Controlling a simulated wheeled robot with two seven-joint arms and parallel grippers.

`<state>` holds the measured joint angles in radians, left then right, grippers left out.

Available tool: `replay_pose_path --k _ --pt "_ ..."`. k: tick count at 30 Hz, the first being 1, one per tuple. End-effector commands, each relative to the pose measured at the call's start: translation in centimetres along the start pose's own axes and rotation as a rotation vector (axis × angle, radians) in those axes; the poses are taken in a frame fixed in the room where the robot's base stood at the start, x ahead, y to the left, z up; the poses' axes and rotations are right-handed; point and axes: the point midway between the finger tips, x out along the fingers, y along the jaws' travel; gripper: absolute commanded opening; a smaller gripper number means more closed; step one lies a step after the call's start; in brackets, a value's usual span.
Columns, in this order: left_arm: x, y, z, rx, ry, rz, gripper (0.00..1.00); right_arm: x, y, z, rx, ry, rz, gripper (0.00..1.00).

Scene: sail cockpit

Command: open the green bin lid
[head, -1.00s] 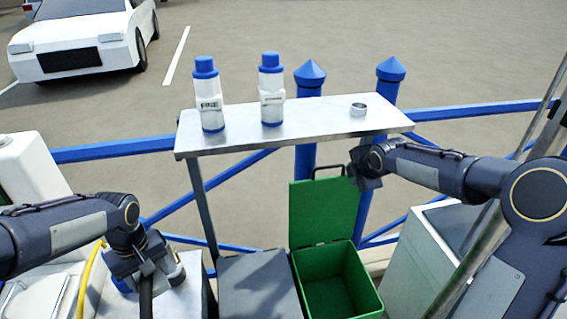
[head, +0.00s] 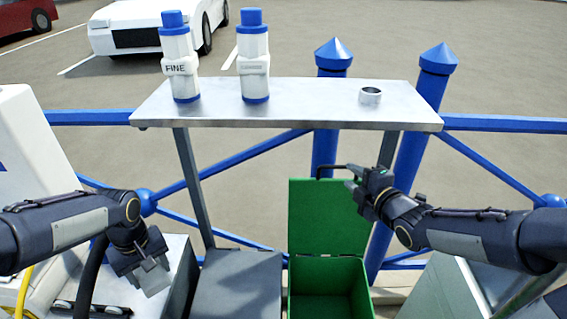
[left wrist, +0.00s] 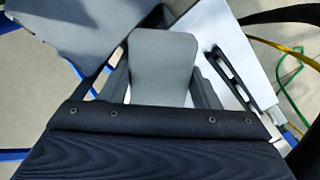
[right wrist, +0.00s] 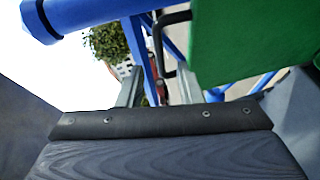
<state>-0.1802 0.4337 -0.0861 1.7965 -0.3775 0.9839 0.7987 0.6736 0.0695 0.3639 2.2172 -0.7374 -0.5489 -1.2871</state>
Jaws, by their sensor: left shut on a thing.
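The green bin (head: 330,300) stands open at the lower middle of the head view. Its green lid (head: 325,215) is raised, about upright at the back of the bin. A dark bar handle (head: 335,168) runs along the lid's top edge. My right gripper (head: 364,182) is at the lid's top right corner, beside the handle. In the right wrist view its fingers (right wrist: 160,88) are spread, with the handle (right wrist: 160,40) and the lid (right wrist: 240,40) just beyond them. My left gripper (head: 150,272) is shut on a grey piece (left wrist: 163,65), away from the bin.
A metal shelf (head: 300,105) behind the bin holds two blue-capped bottles (head: 254,60) and a metal ring (head: 371,96). A grey box (head: 235,285) stands left of the bin. Blue rails and posts (head: 405,160) stand behind. A pale cabinet (head: 450,285) is to the right.

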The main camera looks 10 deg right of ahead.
Motion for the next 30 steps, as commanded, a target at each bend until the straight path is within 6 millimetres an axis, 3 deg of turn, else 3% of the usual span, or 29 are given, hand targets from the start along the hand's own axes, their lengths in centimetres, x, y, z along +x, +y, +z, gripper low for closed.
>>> replay_pose_path --k 6,12,25,30 --pt "0.4 0.0 0.0 0.000 0.000 0.000 0.38 4.7 -0.1 -0.1 0.003 0.004 0.000 0.33" --pt "0.3 0.0 0.0 0.000 0.000 0.000 0.38 7.5 0.0 0.0 0.001 0.001 -0.001 0.33" --pt "0.3 0.0 0.0 0.000 0.000 0.000 0.38 8.7 0.0 0.0 -0.001 -0.001 -0.001 0.33" --pt "0.3 0.0 0.0 0.000 0.000 0.000 0.38 8.7 0.0 0.0 -0.001 -0.001 -0.001 0.13"
